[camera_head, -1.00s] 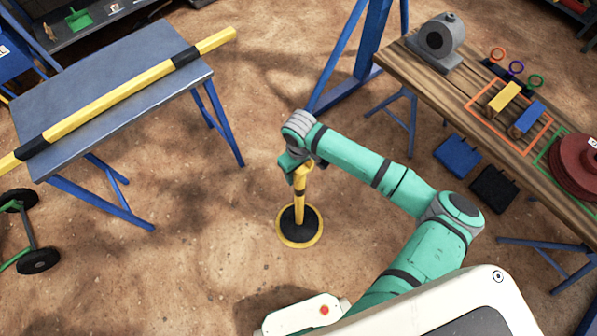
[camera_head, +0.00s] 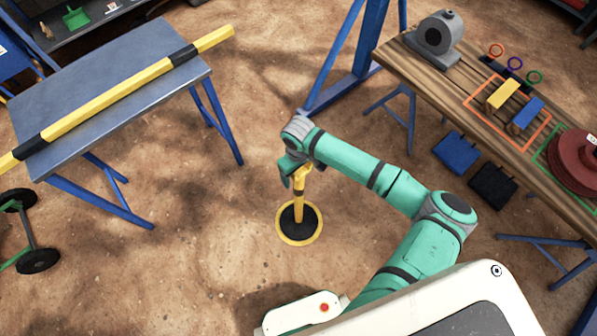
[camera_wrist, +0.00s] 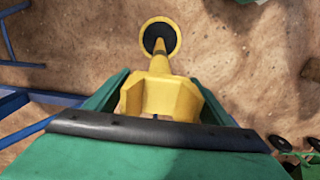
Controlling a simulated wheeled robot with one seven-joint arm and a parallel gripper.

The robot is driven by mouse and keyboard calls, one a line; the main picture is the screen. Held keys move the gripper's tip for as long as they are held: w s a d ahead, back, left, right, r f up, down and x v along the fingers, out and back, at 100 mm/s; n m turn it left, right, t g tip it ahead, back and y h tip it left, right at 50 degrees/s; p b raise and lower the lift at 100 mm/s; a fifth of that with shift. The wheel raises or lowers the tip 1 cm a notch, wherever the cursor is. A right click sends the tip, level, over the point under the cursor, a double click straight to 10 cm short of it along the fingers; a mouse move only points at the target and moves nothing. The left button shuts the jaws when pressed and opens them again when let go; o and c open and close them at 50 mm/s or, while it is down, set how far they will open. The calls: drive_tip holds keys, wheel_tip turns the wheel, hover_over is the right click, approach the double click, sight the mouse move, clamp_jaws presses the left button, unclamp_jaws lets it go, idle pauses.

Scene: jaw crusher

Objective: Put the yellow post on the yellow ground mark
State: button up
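The yellow post (camera_head: 299,206) stands upright on the ground in the head view, in the middle of the floor. Its black round base (camera_head: 291,220) shows inside a yellow ring, the ground mark (camera_head: 299,242). In the wrist view, the black base (camera_wrist: 158,39) and yellow ring (camera_wrist: 178,42) are at the top. My gripper (camera_head: 301,172) is at the post's upper end. In the wrist view, its green fingers lie on either side of a forked yellow piece (camera_wrist: 160,97). I cannot tell whether the fingers press on it.
A blue table (camera_head: 120,108) with a yellow and black bar (camera_head: 110,95) stands left. A wooden bench (camera_head: 455,80) with several parts stands right. A blue frame leg (camera_head: 345,55) rises behind my gripper. The floor around the post is clear.

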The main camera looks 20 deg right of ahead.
wheel_tip(320, 180, up, 12)
drive_tip(key=shift+r, duration=0.15)
idle(0.5)
idle(0.4)
